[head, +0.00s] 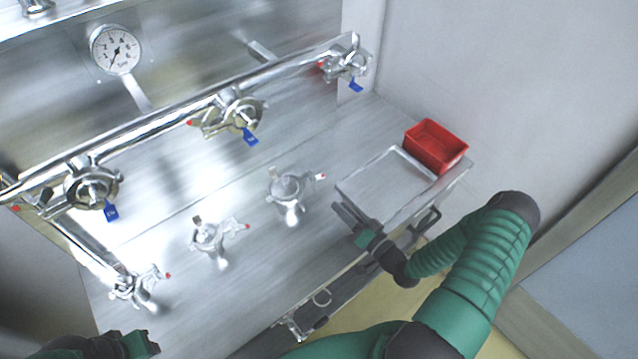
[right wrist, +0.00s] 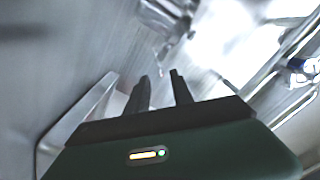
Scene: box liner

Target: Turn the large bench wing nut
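A blurred metal fitting (right wrist: 168,22) lies beyond the fingertips. My left gripper (head: 145,345) is partly in view at the lower left; its fingers are unclear.
A shallow metal tray (head: 350,193) and a red bin (head: 436,146) occupy the bench's right end. A wall pipe (head: 180,112) carries several clamps with blue tags. A gauge (head: 115,49) hangs upper left. A rail (head: 330,290) runs along the bench's front edge.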

